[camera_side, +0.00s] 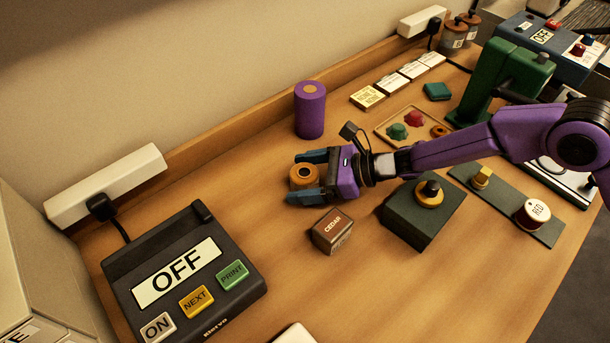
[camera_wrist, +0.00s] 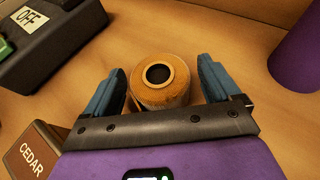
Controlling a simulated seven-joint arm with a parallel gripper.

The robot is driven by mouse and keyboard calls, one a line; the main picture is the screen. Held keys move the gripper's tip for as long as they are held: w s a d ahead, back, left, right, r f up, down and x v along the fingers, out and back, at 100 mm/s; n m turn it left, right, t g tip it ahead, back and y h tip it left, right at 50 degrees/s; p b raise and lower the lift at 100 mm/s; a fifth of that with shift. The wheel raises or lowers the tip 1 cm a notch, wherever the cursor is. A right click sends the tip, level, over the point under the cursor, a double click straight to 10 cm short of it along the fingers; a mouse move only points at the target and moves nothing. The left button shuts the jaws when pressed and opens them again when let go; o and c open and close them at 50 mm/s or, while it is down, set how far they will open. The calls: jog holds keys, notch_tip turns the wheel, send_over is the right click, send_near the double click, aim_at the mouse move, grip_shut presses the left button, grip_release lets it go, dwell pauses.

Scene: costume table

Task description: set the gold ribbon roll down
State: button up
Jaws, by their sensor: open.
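The gold ribbon roll (camera_side: 303,175) stands upright on the wooden table, between the blue fingers of my gripper (camera_side: 306,177). In the wrist view the roll (camera_wrist: 160,82) shows its round top with a dark centre hole. My gripper (camera_wrist: 164,90) is open there, with a finger on each side of the roll. A narrow gap shows on both sides, so the fingers seem apart from it. The roll's lower front is hidden behind the gripper's dark front plate.
The brown CEDAR block (camera_side: 332,231) sits just in front of my gripper. A purple cylinder (camera_side: 310,110) stands behind it. A black OFF console (camera_side: 183,275) lies to the left, and a dark green block with a knob (camera_side: 422,213) to the right. Bare table lies left of the roll.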

aim_at(318, 175)
jog(key=shift+v, duration=3.75)
